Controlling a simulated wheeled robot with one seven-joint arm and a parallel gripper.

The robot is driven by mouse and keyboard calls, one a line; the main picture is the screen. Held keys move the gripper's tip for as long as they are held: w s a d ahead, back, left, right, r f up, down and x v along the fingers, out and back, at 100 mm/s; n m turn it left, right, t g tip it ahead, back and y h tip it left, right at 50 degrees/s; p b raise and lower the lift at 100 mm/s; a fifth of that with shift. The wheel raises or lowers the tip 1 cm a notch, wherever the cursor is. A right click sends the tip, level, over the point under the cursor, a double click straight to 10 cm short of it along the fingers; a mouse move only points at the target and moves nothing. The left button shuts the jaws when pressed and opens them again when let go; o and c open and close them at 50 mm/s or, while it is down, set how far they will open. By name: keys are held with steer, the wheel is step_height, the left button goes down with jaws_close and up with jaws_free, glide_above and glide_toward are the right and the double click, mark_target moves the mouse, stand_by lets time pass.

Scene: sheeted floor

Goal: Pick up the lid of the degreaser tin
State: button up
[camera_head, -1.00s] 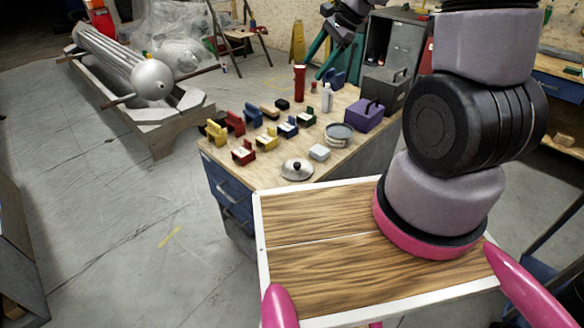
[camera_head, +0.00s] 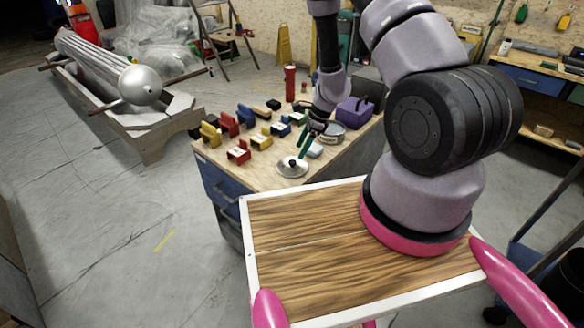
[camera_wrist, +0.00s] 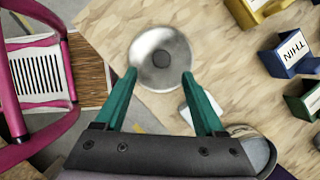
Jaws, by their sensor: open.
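A round silver lid (camera_head: 288,170) with a dark knob lies on the near edge of the wooden workbench (camera_head: 262,178). In the wrist view the lid (camera_wrist: 160,82) sits between and just beyond my gripper's teal fingertips. My gripper (camera_head: 303,152) is open and empty, pointing down above the lid; in the wrist view its fingers (camera_wrist: 159,73) are spread on either side of the lid's lower part. They look apart from it, though the height gap is hard to judge. A round grey tin (camera_head: 333,134) stands behind my gripper, partly hidden; its label cannot be read.
Yellow (camera_head: 261,140), red (camera_head: 238,151) and blue (camera_head: 280,129) labelled holders stand left of the lid. A small white block (camera_head: 314,150) lies close to its right. A purple box (camera_head: 355,110) and red torch (camera_head: 290,83) stand farther back. The bench's front edge is close to the lid.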

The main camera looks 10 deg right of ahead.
mark_target(293, 161)
steer(key=x, duration=0.5)
steer(key=shift+w+a+f, duration=0.2)
steer(key=shift+a+f, duration=0.1)
steer(key=shift+a, duration=0.05)
jaws_close()
